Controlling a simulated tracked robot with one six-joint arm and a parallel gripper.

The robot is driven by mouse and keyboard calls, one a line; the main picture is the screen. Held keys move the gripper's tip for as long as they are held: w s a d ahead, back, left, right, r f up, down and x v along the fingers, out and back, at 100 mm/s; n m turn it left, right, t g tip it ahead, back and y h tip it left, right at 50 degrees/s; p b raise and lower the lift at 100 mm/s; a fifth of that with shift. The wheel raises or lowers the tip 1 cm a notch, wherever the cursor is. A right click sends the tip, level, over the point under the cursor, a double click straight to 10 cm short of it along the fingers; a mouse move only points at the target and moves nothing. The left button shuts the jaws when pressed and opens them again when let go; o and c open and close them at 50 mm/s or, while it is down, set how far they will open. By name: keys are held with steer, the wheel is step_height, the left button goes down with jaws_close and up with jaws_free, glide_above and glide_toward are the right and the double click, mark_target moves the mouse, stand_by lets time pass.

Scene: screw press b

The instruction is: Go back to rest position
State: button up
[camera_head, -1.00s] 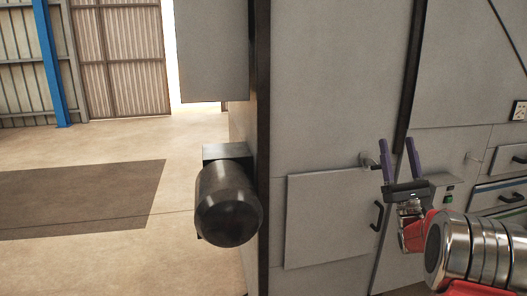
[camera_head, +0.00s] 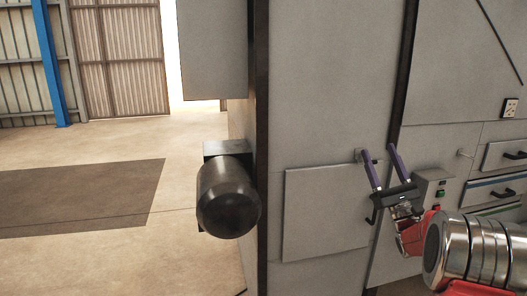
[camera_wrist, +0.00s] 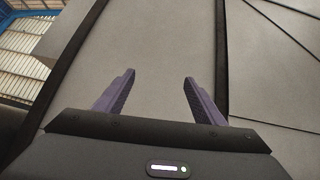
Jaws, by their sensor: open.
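My gripper (camera_head: 382,167) is open and empty, its two purple fingers spread apart and pointing up and slightly left in the head view. It stands in front of the grey press cabinet (camera_head: 330,90), over the right edge of a square door panel (camera_head: 322,215). In the wrist view the gripper (camera_wrist: 158,85) shows its two fingers apart with only grey cabinet panel behind them. The fingers partly cover the small handle by the door; I cannot tell from these views how far they are from the panel.
A black motor housing (camera_head: 228,198) juts out left of the cabinet. Drawers with dark handles (camera_head: 506,195) and a small control box (camera_head: 434,188) are at the right. Open concrete floor with a dark mat (camera_head: 80,195) lies left.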

steer(key=s+a+f+n+g+y, duration=0.2)
steer(key=a+f+n+g+y, duration=0.3)
steer(key=a+f+n+g, duration=0.55)
steer(key=s+a+f+n+g+h, duration=0.1)
steer(key=s+a+f+n+g, duration=0.1)
steer(key=s+a+f+g, duration=0.35)
steer(key=s+a+f+n+g+h, duration=0.1)
steer(key=s+a+f+n+g, duration=0.15)
steer(key=s+a, duration=0.45)
steer(key=s+f+n+g+h, duration=0.3)
steer(key=s+n, duration=0.1)
steer(key=s, duration=0.5)
steer(key=s+f+n+g+h, duration=0.3)
steer(key=s+n+h, duration=0.1)
steer(key=s, duration=0.4)
steer(key=s+d+r+n+t+h, duration=0.2)
steer(key=s+r+n, duration=0.1)
steer(key=s, duration=0.3)
steer(key=s+d+r+n+t+h, duration=0.2)
steer(key=s+r+n+h, duration=0.1)
steer(key=s+n, duration=0.1)
steer(key=shift+s+r, duration=0.3)
steer(key=shift+s, duration=0.55)
